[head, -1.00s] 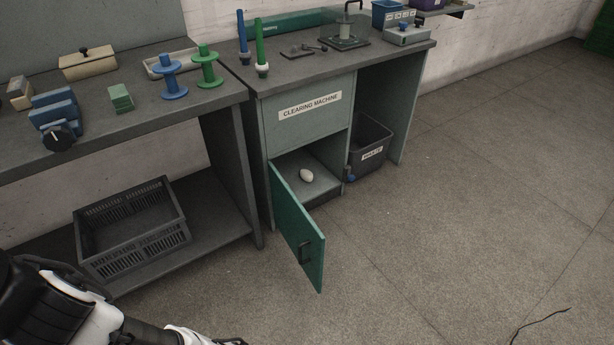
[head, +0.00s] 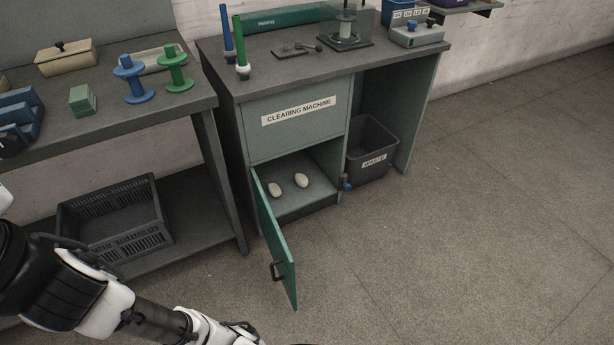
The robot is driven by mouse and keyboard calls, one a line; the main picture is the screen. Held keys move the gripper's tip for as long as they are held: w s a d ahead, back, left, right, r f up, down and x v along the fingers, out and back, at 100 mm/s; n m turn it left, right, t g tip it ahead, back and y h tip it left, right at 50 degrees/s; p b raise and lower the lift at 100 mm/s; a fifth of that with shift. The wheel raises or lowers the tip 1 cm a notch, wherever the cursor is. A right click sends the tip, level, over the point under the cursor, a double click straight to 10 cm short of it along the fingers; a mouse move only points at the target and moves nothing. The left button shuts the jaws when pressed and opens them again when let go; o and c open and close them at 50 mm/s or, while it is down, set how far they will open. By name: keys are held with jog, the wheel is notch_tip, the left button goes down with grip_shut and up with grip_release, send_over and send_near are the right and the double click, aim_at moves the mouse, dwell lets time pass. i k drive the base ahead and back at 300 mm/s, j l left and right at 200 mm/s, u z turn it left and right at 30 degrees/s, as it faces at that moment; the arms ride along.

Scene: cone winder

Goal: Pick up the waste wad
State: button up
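Two small whitish oval lumps lie on the floor of the open compartment under the "CLEARING MACHINE" label. One is the left wad (head: 275,190), close to the door hinge side, and the other is the right wad (head: 301,180), a little deeper and further right. They lie apart from each other. I cannot tell which is the waste wad. My arm shows at the lower left, below and in front of the compartment. My gripper is not in view; the arm runs out at the bottom edge.
The green door (head: 276,240) stands open, jutting toward me at the compartment's left. A grey WASTE bin (head: 372,150) stands to the right under the bench. A black crate (head: 115,215) sits on the lower shelf at left. The floor (head: 450,250) at right is clear.

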aim_at(302, 182)
jog(key=i+l, duration=0.15)
jog(key=l, duration=0.2)
jog(key=i+l+u, duration=0.1)
jog(key=l, duration=0.3)
jog(key=i+l, duration=0.2)
jog(key=l, duration=0.15)
jog(key=i+l+u, duration=0.1)
jog(key=l, duration=0.3)
jog(key=i+l, duration=0.15)
jog(key=l, duration=0.25)
jog(key=i+l+u, duration=0.1)
jog(key=l, duration=0.3)
jog(key=i+l, duration=0.15)
jog(key=l, duration=0.25)
jog(key=i+j, duration=0.2)
jog(key=i, duration=0.25)
jog(key=i+j, duration=0.25)
jog(key=i, duration=0.2)
